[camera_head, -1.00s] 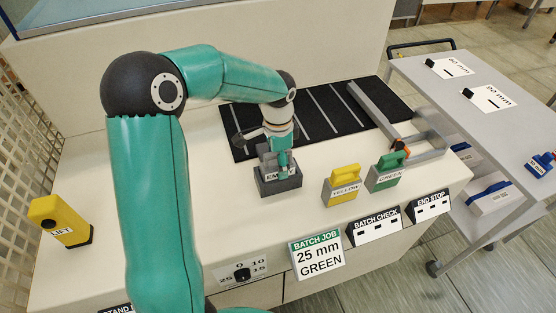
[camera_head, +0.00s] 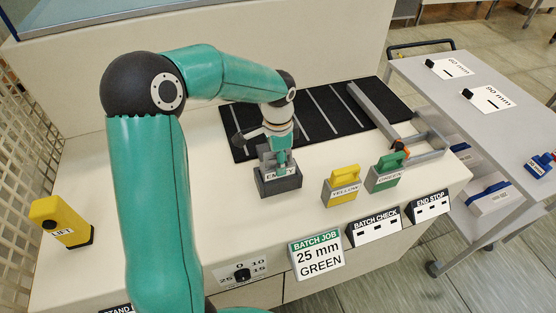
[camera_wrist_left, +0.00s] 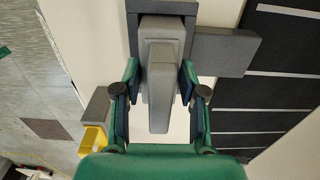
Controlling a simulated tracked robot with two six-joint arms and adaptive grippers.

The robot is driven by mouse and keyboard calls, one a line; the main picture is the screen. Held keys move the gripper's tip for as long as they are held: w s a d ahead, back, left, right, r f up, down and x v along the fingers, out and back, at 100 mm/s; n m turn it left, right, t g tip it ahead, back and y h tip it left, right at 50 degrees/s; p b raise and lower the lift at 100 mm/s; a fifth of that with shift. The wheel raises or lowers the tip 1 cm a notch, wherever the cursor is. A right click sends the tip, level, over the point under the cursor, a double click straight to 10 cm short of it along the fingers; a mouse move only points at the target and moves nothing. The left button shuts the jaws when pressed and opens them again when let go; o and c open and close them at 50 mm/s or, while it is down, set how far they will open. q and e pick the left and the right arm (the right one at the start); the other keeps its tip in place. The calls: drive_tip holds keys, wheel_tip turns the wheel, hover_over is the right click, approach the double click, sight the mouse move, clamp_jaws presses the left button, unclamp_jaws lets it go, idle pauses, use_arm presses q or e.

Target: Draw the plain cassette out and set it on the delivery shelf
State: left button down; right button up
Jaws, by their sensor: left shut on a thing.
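The plain grey cassette (camera_wrist_left: 161,85) shows between the fingers in the left wrist view. Its upper part also shows in the head view (camera_head: 265,155), above the dark grey holder marked EMPTY (camera_head: 279,185). My left gripper (camera_head: 281,166) is shut on the cassette, directly over the holder. In the wrist view, the fingers (camera_wrist_left: 160,84) stand on both sides of the grey handle. The holder's dark frame (camera_wrist_left: 133,30) shows around the cassette's far end. I cannot tell whether the cassette's bottom is clear of the holder. I cannot identify the delivery shelf. My right gripper is not in view.
Yellow (camera_head: 342,187) and green (camera_head: 386,172) cassettes stand right of the holder. A black striped mat (camera_head: 320,112) and grey rails (camera_head: 425,155) lie behind. A yellow LIFT block (camera_head: 61,221) stands at left. A grey trolley (camera_head: 455,100) is at right.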

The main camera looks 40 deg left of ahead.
use_arm(q)
drive_tip(key=shift+r+p, duration=2.45)
drive_tip(key=shift+r, duration=0.85)
drive_tip(key=shift+s, duration=0.1)
